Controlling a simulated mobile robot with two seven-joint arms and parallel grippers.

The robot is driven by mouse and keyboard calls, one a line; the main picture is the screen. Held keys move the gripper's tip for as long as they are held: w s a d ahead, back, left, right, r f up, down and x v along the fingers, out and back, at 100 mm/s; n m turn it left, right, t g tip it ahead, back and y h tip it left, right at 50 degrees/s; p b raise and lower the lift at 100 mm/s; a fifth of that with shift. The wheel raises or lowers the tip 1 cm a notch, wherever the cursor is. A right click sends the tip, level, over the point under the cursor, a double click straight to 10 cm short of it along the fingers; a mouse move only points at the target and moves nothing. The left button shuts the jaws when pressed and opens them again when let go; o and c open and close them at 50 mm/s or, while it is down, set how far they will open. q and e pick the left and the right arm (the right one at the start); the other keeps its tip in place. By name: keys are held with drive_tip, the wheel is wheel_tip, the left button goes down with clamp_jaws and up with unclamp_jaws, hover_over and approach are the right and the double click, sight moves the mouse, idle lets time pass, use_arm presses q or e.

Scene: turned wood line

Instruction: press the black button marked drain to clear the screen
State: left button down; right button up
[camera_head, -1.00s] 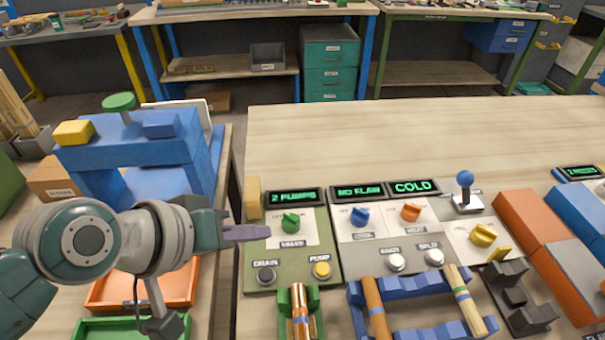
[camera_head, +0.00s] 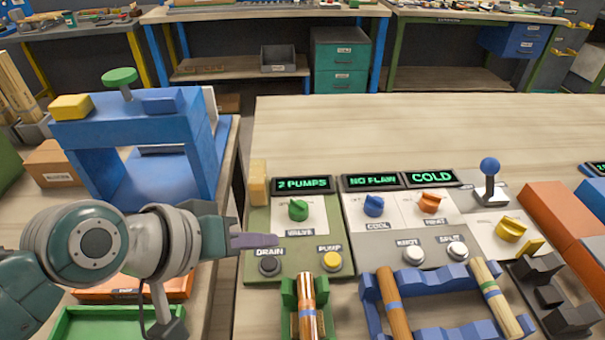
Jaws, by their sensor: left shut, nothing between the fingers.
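The black button (camera_head: 269,265) marked DRAIN sits at the lower left of a green panel (camera_head: 290,258). A yellow button (camera_head: 332,261) marked PUMP is to its right, and a green valve knob (camera_head: 298,209) is above. The screen (camera_head: 302,185) at the panel's top reads "2 PUMPS". My left gripper (camera_head: 262,241) is shut and empty, its fingertips over the panel's left edge by the DRAIN label, just above the button in the picture. I cannot tell its height over the panel. My right gripper is not in view.
To the right, a grey panel (camera_head: 390,248) carries COOL and HEAT knobs and white buttons. A green holder (camera_head: 288,296) with a copper-banded rod (camera_head: 307,305) stands in front. A blue press (camera_head: 135,150) is at the left. The table behind the panels is clear.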

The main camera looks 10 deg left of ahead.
sight(264, 269)
use_arm(q)
drive_tip(key=shift+f+b, duration=0.6)
drive_tip(key=shift+f, duration=0.75)
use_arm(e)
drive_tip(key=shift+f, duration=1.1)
use_arm(q)
drive_tip(key=shift+f, duration=0.4)
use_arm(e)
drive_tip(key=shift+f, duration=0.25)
use_arm(q)
drive_tip(key=shift+f+b, duration=0.4)
drive_tip(key=shift+b, duration=0.15)
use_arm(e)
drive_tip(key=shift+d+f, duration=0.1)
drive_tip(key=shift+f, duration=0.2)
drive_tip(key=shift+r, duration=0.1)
use_arm(q)
drive_tip(key=shift+r+p, duration=0.8)
drive_tip(key=shift+p, duration=0.1)
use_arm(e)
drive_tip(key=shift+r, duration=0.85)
use_arm(q)
drive_tip(key=shift+r, duration=0.15)
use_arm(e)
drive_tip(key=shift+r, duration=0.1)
